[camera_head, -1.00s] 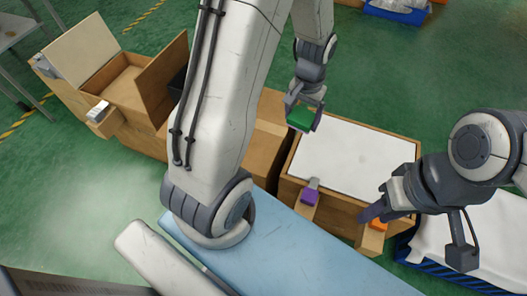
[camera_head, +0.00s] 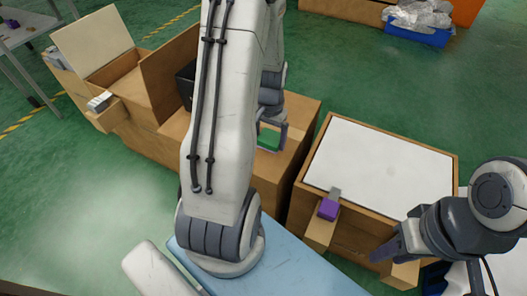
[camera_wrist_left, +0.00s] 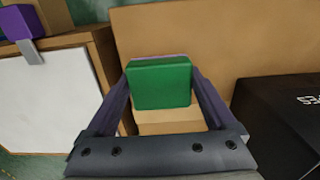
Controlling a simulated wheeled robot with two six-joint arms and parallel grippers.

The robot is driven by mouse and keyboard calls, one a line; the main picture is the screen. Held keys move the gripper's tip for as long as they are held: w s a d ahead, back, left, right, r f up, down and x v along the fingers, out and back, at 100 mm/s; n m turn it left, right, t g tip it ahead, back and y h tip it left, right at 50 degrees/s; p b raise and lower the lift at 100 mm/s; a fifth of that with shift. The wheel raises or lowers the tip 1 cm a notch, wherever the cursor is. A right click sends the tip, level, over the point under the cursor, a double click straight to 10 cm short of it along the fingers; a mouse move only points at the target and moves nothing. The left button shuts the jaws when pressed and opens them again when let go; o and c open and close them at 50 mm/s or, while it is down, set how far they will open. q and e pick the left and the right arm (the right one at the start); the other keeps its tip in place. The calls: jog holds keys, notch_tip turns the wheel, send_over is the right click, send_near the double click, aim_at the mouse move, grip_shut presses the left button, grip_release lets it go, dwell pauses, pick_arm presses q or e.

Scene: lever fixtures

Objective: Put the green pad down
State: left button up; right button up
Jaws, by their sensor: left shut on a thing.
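The green pad (camera_head: 269,138) is between the fingers of my left gripper (camera_head: 272,136), over the middle wooden box (camera_head: 290,150). My left arm hides part of this gripper. In the left wrist view, the green pad (camera_wrist_left: 160,84) fills the gap between the two fingers, and my left gripper (camera_wrist_left: 160,90) is shut on it. A pale wooden block (camera_wrist_left: 170,121) shows just below the pad; I cannot tell whether they touch. My right gripper (camera_head: 385,250) is at the front of the right box, and its finger opening cannot be made out.
The right box has a white top (camera_head: 380,170) and a purple pad (camera_head: 328,208) on a grey strip at its front edge. A black box (camera_wrist_left: 280,125) stands close by on the right in the wrist view. An open-lidded wooden box (camera_head: 125,85) stands at left.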

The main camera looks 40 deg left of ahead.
aim_at(264, 153)
pick_arm(q)
jog(key=shift+s+a+f, duration=0.15)
jog(key=shift+a+f, duration=0.45)
jog(key=shift+a, duration=0.35)
jog(key=shift+a+f+b, duration=0.1)
jog(key=shift+f+b, duration=0.1)
jog(key=shift+b, duration=0.15)
notch_tip(264, 153, down, 4)
jog(key=shift+r+b, duration=0.2)
jog(key=shift+b, duration=0.9)
jog(key=shift+f, duration=0.1)
